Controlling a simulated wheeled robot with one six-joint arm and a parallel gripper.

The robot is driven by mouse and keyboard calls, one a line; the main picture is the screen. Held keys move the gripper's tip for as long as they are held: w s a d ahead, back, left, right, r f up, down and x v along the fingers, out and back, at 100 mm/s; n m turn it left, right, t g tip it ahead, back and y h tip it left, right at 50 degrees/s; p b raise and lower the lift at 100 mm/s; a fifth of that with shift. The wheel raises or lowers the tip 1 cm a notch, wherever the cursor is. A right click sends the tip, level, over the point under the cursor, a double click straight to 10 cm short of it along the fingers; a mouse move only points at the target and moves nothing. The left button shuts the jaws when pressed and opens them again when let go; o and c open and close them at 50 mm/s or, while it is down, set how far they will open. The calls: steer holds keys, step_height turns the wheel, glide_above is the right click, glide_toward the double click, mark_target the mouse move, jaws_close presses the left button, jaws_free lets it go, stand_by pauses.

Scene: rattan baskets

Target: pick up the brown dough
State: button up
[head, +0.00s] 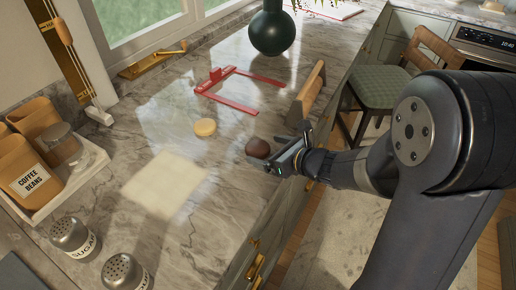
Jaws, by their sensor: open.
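The brown dough (257,148) is a small dark brown round lump on the grey marble counter, near its front edge. My gripper (277,160) comes in from the right, low over the counter edge, right beside the dough. Its jaws are open and look to be at the dough's right side. From this view I cannot tell whether the fingers touch the dough or straddle it. The gripper hides a little of the dough's lower right side.
A pale yellow disc (205,127) lies left of the dough. A dark green vase (271,33) stands at the back. Sugar shakers (73,238) and a canister tray (88,170) stand left.

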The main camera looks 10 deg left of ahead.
mark_target(250, 145)
steer(key=x, duration=0.3)
steer(key=shift+a+f, duration=0.1)
steer(key=shift+f, duration=0.05)
steer(key=shift+c, duration=0.5)
steer(key=c, duration=0.6)
